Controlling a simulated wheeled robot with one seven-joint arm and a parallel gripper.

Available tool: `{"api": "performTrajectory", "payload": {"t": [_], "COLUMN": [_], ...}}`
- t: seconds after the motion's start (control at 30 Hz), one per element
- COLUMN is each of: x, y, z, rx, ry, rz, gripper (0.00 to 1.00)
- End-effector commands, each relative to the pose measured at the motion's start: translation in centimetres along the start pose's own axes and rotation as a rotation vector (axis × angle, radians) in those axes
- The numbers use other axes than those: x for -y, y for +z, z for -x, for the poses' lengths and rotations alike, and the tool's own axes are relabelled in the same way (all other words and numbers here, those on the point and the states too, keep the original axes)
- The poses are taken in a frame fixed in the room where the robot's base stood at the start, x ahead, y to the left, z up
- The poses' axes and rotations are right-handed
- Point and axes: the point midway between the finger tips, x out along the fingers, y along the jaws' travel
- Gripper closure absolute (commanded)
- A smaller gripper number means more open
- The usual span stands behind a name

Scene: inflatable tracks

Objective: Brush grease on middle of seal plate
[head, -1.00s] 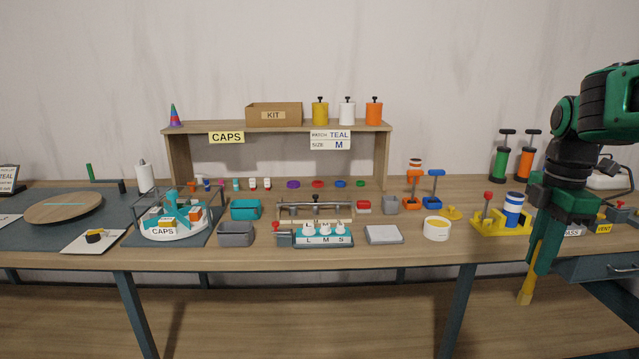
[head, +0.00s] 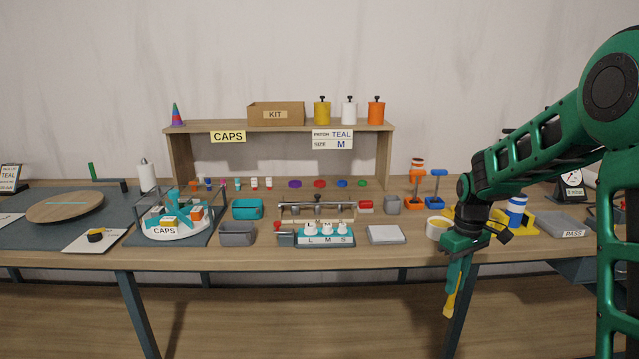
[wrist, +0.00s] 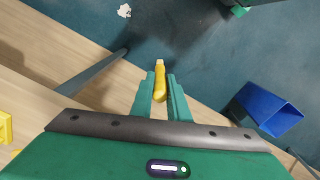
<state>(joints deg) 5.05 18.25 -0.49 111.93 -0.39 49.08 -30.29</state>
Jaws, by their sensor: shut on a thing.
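My gripper (head: 458,275) is shut on the yellow brush (head: 449,304), pointing down in front of the bench's front edge. In the wrist view my gripper (wrist: 160,98) holds the brush (wrist: 160,82) between green fingers, its pale tip outward. A white round tub with yellow contents (head: 436,230), perhaps the grease, stands on the bench just behind and left of my gripper, partly hidden. A flat pale grey plate (head: 386,233), which may be the seal plate, lies farther left, apart from the brush. I cannot make out its middle clearly.
A teal L-M-S block (head: 325,240) with white knobs stands left of the plate. Grey (head: 238,234) and teal (head: 247,209) bins are farther left. Orange stands (head: 412,202) are behind the tub. A blue bin (wrist: 268,108) is on the floor.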

Motion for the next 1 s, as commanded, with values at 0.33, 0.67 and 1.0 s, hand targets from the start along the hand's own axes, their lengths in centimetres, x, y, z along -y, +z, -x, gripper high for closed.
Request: {"api": "performTrajectory", "payload": {"t": [0.33, 0.67, 1.0], "x": [2.5, 4.3, 5.2], "y": [-4.5, -2.6, -0.3], "z": [-7.9, -13.1, -15.9], "rx": [0.002, 0.005, -0.001], "ry": [-0.001, 0.0, 0.001], "rz": [-0.366, -0.438, -0.44], "gripper": [1.0, 1.0, 1.0]}}
